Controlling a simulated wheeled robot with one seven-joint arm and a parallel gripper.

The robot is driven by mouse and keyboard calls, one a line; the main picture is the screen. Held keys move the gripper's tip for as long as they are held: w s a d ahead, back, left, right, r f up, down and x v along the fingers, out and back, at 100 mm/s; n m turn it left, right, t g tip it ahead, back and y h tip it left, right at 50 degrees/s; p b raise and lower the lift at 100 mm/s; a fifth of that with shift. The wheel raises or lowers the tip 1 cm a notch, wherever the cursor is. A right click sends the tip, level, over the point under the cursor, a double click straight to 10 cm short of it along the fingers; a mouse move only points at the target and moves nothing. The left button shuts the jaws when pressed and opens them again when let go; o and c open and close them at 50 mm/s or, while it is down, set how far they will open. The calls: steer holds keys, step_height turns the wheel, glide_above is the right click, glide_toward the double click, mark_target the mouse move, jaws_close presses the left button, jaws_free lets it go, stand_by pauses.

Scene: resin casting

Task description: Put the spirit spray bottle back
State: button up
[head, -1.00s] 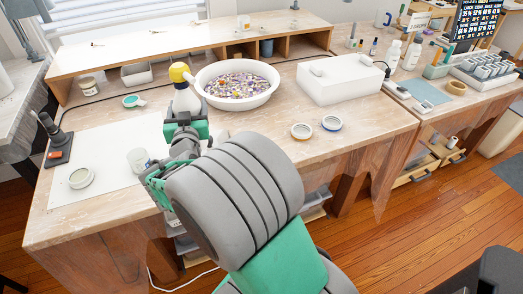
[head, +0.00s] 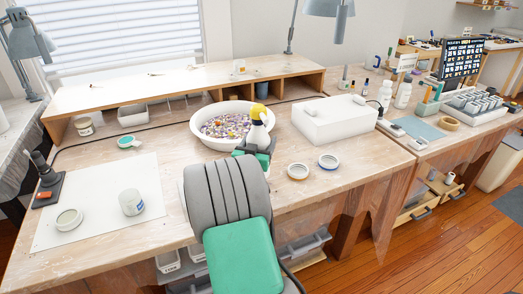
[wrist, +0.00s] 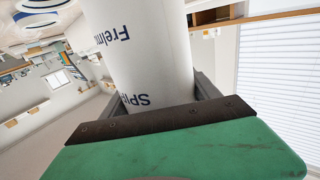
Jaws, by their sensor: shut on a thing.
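The spirit spray bottle (head: 258,128) is white with a yellow spray head. It is upright in the head view, in front of the right side of the white bowl. My gripper (head: 258,150) is shut on its lower body. In the wrist view the white bottle body (wrist: 145,45), with dark blue lettering, sits between the jaws (wrist: 165,108). My arm hides the bottle's base, and I cannot tell how high it is above the table.
A white bowl (head: 203,138) of flower pieces is behind the bottle. Two round lids (head: 298,171) and a white box (head: 331,126) are to the right. A white jar (head: 131,203) and a small tin (head: 68,219) stand on the pale mat (head: 100,225). Bottles (head: 403,95) stand back right.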

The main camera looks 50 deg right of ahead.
steer(key=shift+d+f, duration=0.2)
steer(key=shift+f, duration=0.75)
steer(key=shift+d+f, duration=0.15)
steer(key=shift+f, duration=0.75)
steer(key=shift+f+b, duration=0.2)
steer(key=shift+b, duration=0.1)
steer(key=o, duration=2)
steer(key=shift+c, duration=0.2)
steer(key=shift+r, duration=0.1)
steer(key=b+v, duration=0.1)
steer(key=v, duration=1.1)
steer(key=shift+a, duration=0.1)
